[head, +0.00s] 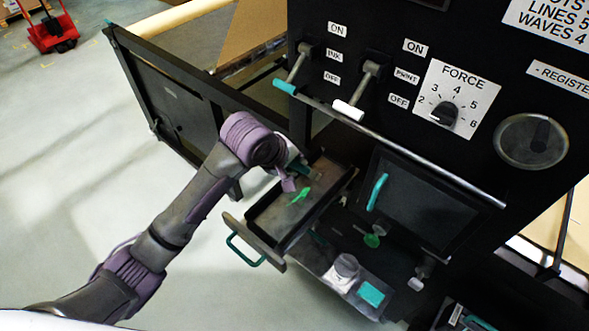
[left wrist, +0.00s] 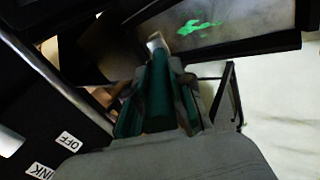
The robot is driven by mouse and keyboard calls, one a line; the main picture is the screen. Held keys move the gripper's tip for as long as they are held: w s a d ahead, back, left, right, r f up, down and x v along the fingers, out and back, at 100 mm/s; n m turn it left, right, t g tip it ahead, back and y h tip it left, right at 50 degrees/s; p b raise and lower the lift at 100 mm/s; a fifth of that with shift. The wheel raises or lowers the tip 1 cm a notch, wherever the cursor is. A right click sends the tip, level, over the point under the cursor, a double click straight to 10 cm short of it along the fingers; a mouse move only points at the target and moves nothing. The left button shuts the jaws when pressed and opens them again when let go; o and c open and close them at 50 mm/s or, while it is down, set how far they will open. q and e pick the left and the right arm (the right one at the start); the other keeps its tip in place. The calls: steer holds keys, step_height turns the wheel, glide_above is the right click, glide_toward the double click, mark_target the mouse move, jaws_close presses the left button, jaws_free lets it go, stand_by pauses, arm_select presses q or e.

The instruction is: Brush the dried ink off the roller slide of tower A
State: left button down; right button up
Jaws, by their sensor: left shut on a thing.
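The roller slide (head: 262,215) of the black machine is a shallow tray, pulled out, with a teal handle (head: 243,250) at its front. A bright green dried ink patch (head: 300,195) lies on its grey surface; it also shows in the left wrist view (left wrist: 198,27). My left gripper (head: 297,166) is over the slide's far left side, shut on a teal-handled brush (left wrist: 158,95). The brush's pale tip (left wrist: 155,42) points toward the slide, apart from the green patch in the picture. Whether the tip touches the slide I cannot tell. My right gripper is not in view.
Teal INK (head: 285,87) and white PRINT (head: 348,110) levers stand above, with a metal rail. Right of the slide are an open door with a teal handle (head: 377,191), a shelf with a silver jar (head: 345,268) and a teal block (head: 371,293). Open floor lies left.

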arm_select(q)
steer(key=shift+r, duration=0.25)
steer(key=shift+r, duration=1.35)
steer(key=shift+f, duration=0.1)
steer(key=shift+w+a+f, duration=0.15)
steer(key=shift+w+f, duration=0.2)
steer(key=shift+f, duration=0.15)
steer(key=shift+w+a+f, duration=0.15)
steer(key=shift+w+f, duration=0.15)
steer(key=shift+f, duration=0.15)
